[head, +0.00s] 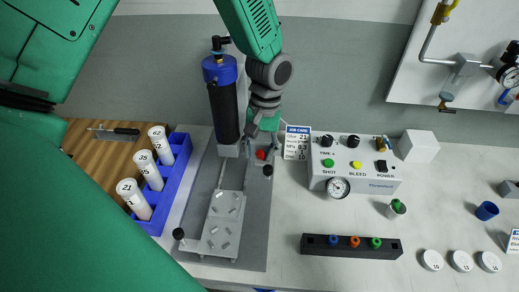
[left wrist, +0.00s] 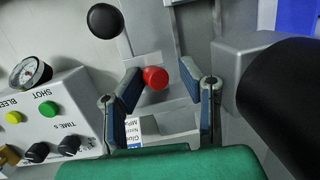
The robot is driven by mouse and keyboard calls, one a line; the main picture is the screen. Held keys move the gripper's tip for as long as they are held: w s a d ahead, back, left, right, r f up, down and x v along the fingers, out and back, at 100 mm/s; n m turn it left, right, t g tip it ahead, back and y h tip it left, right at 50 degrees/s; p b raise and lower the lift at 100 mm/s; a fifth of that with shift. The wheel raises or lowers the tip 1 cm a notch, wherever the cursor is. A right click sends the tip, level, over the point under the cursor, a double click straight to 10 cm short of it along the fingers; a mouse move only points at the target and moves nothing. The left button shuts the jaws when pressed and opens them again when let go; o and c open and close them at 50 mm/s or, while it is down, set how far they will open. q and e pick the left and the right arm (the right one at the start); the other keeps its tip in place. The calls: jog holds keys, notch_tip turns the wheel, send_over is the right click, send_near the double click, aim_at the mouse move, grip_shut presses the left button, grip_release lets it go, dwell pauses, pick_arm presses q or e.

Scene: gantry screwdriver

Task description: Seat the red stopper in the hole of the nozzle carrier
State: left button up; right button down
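The red stopper (head: 260,155) is a small red knob at the gantry's far end, beside the tall black cylinder. It also shows in the left wrist view (left wrist: 155,78), in front of a light grey metal part. My left gripper (head: 262,142) reaches down over it. In the left wrist view its two fingers (left wrist: 162,72) stand apart around the stopper, which lies nearer the left-hand fingertip. A gap shows on the other side. I cannot tell whether that fingertip touches it. The hole of the nozzle carrier cannot be made out. My right gripper is not in view.
The black cylinder with a blue cap (head: 224,110) stands close to my left gripper. A white control box (head: 355,170) is to its right, with a job card (head: 297,142) between. A black strip (head: 390,248) holds coloured pieces. A blue rack (head: 181,165) holds white tubes.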

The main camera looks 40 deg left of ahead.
pick_arm(q)
notch_tip(320, 180, up, 12)
jog(key=w, duration=0.2)
jog(key=shift+w+a+f, duration=0.15)
jog(key=shift+w+f, duration=0.05)
jog(key=shift+w, duration=0.05)
dwell(0.6)
